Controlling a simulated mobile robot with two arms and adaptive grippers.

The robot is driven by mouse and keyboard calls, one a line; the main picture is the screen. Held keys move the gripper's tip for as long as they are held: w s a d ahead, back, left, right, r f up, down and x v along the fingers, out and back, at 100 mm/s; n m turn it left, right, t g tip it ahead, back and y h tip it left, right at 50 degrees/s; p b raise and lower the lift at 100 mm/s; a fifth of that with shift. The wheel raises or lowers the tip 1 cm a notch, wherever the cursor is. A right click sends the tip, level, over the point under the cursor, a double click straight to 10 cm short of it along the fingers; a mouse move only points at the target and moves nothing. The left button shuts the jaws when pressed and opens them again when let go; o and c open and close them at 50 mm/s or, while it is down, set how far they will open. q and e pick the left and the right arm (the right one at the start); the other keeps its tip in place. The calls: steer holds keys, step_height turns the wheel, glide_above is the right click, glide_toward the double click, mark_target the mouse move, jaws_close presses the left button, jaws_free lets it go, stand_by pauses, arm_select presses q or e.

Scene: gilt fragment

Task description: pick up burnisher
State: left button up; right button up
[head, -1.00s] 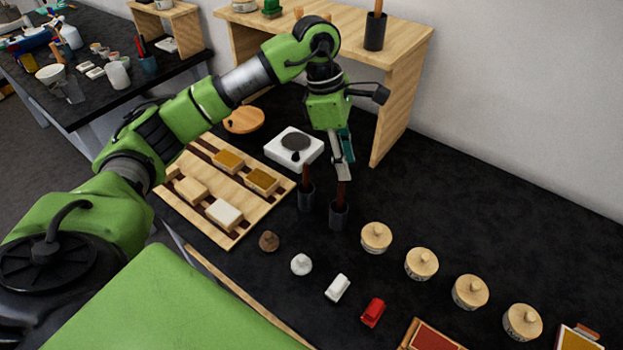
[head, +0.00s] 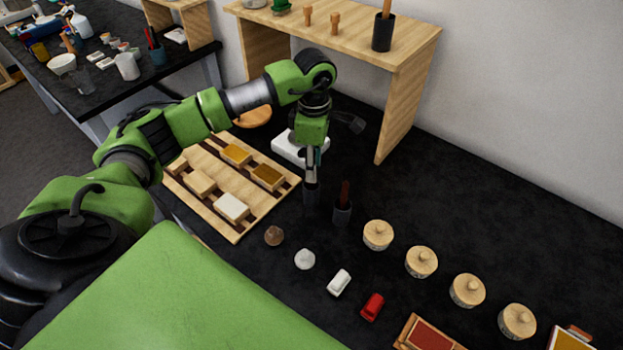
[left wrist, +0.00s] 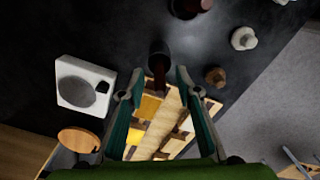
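Two dark cups stand on the black table, each with a brown-handled tool. I cannot tell from looks which tool is the burnisher. The left cup (head: 311,195) is under my left gripper (head: 313,172), which hides most of its tool in the head view. In the left wrist view this tool's brown handle (left wrist: 158,72) rises from its cup (left wrist: 158,49) between the two spread fingertips of my left gripper (left wrist: 158,84). The fingers look open, with gaps on both sides. The other tool (head: 345,192) stands in the right cup (head: 342,213). My right gripper is not in view.
A wooden rack (head: 213,217) with several blocks lies left of the cups. A white scale (head: 287,150) is behind them, near a wooden shelf (head: 405,95). Several lidded round pots (head: 421,262) run to the right.

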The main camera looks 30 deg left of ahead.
arm_select(q)
steer(key=f, duration=0.1)
steer(key=f+p, duration=0.1)
steer(key=f, duration=0.1)
steer(key=shift+s+a+f+p, duration=0.1)
steer(key=shift+a+f+p, duration=0.15)
steer(key=shift+p, duration=0.15)
steer(key=shift+f, duration=0.35)
jaws_close()
